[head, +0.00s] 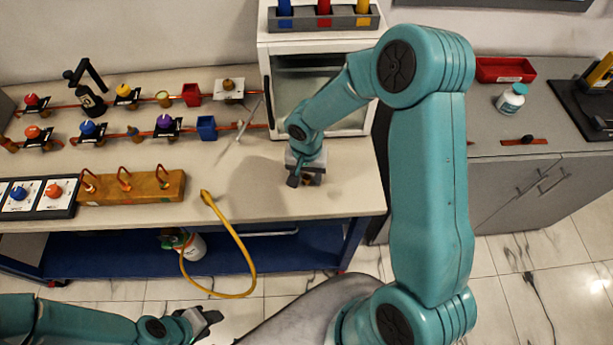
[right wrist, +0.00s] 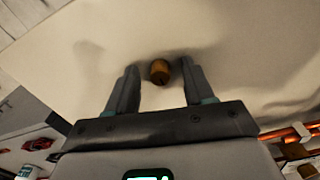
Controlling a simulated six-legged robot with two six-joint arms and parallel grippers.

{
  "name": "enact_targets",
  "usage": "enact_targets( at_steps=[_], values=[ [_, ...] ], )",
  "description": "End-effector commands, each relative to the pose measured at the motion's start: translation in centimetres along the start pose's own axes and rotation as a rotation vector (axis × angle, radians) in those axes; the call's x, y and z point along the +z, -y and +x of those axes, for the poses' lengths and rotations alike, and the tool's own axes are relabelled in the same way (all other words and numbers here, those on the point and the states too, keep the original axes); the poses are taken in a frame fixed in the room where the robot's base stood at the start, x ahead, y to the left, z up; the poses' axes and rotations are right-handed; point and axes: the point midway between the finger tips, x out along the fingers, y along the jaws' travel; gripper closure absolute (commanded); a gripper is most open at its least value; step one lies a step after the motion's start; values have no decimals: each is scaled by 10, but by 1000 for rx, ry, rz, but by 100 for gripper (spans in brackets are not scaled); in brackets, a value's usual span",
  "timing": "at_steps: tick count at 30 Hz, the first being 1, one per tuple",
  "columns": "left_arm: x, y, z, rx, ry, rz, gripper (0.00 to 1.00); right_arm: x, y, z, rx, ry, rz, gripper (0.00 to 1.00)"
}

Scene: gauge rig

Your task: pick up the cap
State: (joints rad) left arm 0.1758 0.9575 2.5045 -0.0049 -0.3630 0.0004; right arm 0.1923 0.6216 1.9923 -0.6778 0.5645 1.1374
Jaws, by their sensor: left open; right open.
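The cap is a small brown, brass-like cylinder (right wrist: 160,73) on the pale bench top in the right wrist view. My right gripper (right wrist: 158,68) is open, with one finger on each side of the cap. A gap shows between the cap and each finger. In the head view my right gripper (head: 300,181) is low over the bench near its front right edge, and it largely hides the cap there. My left gripper (head: 208,317) is open and empty, low at the bottom of the head view, in front of the bench.
A yellow hose (head: 245,255) hangs over the bench's front edge, left of my right gripper. A white cabinet (head: 272,60) stands behind it. A wooden block with copper hooks (head: 130,188) and a pipe rig with coloured knobs fill the left. The bench around the cap is clear.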

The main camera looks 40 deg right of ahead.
Motion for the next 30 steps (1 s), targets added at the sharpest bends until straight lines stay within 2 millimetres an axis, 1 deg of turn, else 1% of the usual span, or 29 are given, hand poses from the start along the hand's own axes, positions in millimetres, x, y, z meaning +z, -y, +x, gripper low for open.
enact_targets(
  at_steps=[4,5,6,8,9,18,23,26,29,30],
  values=[
    [0,0,0,0,0,0,57,0,0,0,0,-1,0,48],
    [0,0,0,0,0,0,57,0,0,0,0,-1,0,54],
    [0,0,0,0,0,0,57,0,0,0,0,-1,0,67],
    [0,0,0,0,0,0,57,0,0,0,0,0,-1,87],
    [0,0,0,0,0,0,57,0,0,0,0,0,-1,100],
    [0,0,0,0,0,0,57,0,0,-1,0,-1,-1,100],
    [0,0,1,0,0,0,57,-1,0,-10,0,-4,-2,100],
    [0,1,2,0,0,0,57,-1,1,-26,-2,-6,-2,100],
    [0,2,4,0,0,0,57,-2,1,-52,-4,-9,0,100],
    [0,2,5,0,0,0,57,-1,1,-64,-6,-8,0,100]
  ],
)
